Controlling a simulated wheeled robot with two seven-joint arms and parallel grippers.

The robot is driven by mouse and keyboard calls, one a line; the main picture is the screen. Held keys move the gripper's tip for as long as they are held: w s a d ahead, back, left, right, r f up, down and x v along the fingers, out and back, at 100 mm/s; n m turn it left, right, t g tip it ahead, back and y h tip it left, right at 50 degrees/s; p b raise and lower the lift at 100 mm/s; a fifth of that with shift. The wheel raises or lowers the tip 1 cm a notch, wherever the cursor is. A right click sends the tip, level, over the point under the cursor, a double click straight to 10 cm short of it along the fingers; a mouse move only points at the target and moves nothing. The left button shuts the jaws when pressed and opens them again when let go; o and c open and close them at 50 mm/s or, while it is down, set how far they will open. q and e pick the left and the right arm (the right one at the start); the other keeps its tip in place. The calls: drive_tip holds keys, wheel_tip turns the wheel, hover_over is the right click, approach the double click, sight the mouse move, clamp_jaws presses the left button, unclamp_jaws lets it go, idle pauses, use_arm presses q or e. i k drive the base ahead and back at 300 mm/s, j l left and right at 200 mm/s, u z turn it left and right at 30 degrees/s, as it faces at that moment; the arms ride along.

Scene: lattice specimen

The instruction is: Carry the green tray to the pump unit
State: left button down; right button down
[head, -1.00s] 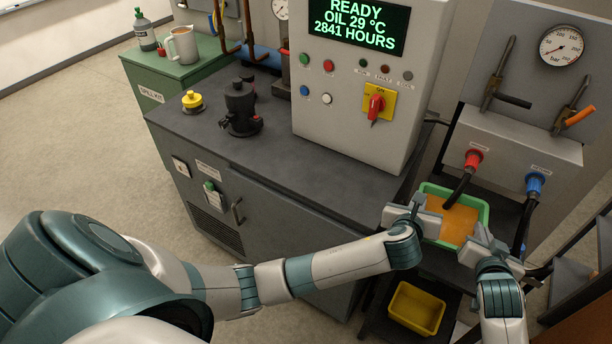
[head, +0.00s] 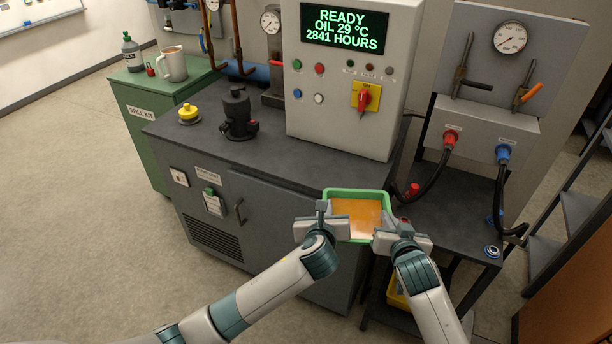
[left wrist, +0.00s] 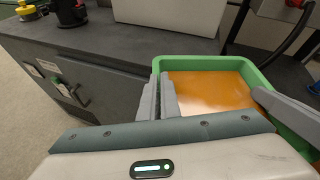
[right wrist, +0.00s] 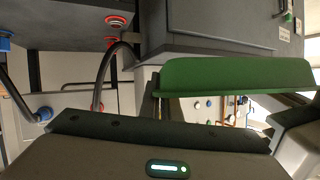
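The green tray (head: 357,191), with orange liquid in it, is held between my two grippers in the head view, at the front right corner of the pump unit's dark worktop (head: 270,158). It looks about level. My left gripper (head: 324,212) is shut on its left wall; the left wrist view shows one finger either side of the green rim (left wrist: 200,63). My right gripper (head: 383,222) is at the right wall and appears shut on it. The right wrist view shows the tray's green side (right wrist: 235,75), but its fingertips are mostly hidden.
The control box (head: 350,80) stands on the worktop, with a black fitting (head: 238,115) and yellow-topped part (head: 188,114) to its left. A dark side table (head: 455,215) with hoses lies right. A yellow bin (head: 397,292) is below. The worktop's front left is clear.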

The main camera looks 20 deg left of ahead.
sight(324, 168)
drive_tip(key=i+j+u, duration=0.1)
drive_tip(key=i+j, duration=0.15)
drive_tip(key=i, duration=0.2)
drive_tip(key=i+j, duration=0.2)
drive_tip(key=i, duration=0.2)
